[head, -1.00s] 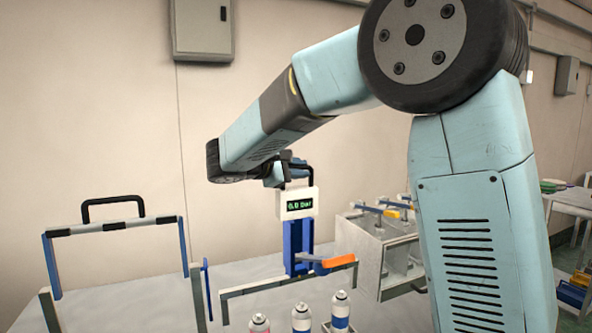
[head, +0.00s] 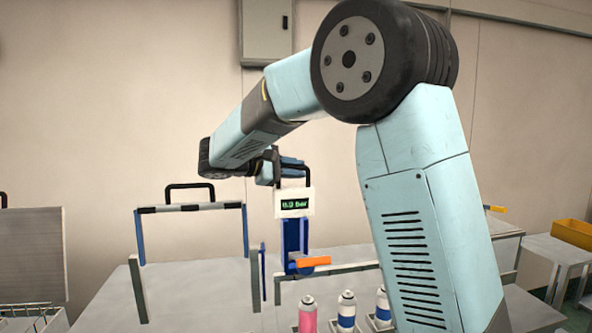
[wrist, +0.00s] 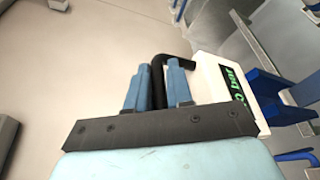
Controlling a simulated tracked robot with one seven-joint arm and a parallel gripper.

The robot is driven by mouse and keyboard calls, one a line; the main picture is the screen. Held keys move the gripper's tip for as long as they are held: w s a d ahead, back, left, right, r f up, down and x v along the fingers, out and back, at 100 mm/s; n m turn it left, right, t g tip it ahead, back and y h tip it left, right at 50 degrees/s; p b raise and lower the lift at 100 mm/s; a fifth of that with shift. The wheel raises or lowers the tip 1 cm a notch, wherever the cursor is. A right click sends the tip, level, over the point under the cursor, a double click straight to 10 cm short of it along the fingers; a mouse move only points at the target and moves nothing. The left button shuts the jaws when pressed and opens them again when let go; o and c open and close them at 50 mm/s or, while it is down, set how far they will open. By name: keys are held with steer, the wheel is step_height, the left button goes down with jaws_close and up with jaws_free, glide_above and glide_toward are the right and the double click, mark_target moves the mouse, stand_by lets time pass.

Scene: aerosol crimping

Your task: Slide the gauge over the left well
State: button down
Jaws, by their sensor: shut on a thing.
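The gauge also shows in the wrist view (wrist: 215,70). My gripper (head: 281,172) is shut on the black handle; the two blue fingers (wrist: 157,80) pinch it in the wrist view. The gauge stands near the left end of a grey rail (head: 340,267), above and slightly left of the leftmost pink can (head: 308,312). The left well is not clearly visible; the cans' lower ends are cut off or hidden.
Two blue-and-white cans (head: 346,310) stand right of the pink can. A blue-and-grey frame with a black handle (head: 190,208) stands on the bench to the left. My arm hides the area at right. A yellow bin (head: 575,233) sits far right.

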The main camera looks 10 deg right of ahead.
steer(key=shift+w+a+r+t, duration=0.1)
steer(key=shift+a+t, duration=0.2)
steer(key=shift+a, duration=0.1)
steer(key=c, duration=1.1)
jaws_free()
steer(key=shift+a, duration=0.15)
steer(key=shift+f, duration=0.2)
steer(key=v, duration=1.3)
steer(key=shift+a+r, duration=0.2)
steer(key=shift+a, duration=0.1)
